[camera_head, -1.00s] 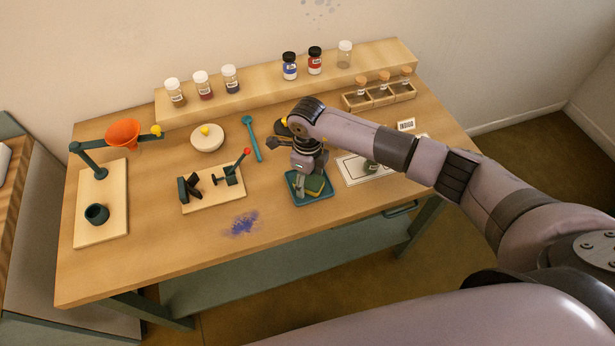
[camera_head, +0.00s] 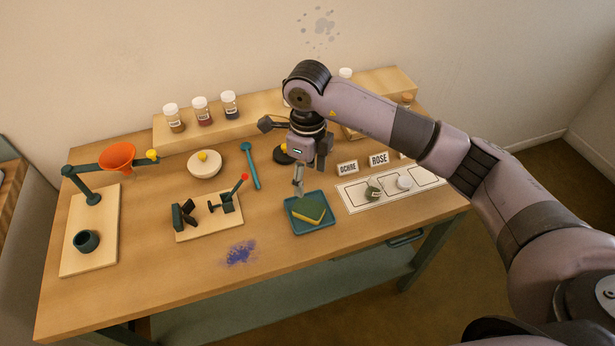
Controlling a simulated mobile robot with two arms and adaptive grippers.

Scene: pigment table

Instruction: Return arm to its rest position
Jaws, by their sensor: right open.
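My right arm comes in from the right side of the head view and bends down over the table. My right gripper (camera_head: 299,184) points downward, open and empty, just above and behind the teal tray (camera_head: 313,229). A yellow and green sponge (camera_head: 309,210) lies in that tray, apart from the gripper. My left gripper is not in view.
A blue powder smudge (camera_head: 240,252) marks the wooden table (camera_head: 150,290). A clamp board (camera_head: 208,224), a teal spoon (camera_head: 250,165) and an orange funnel (camera_head: 117,157) on a stand are left. Jars (camera_head: 230,104) line the back shelf.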

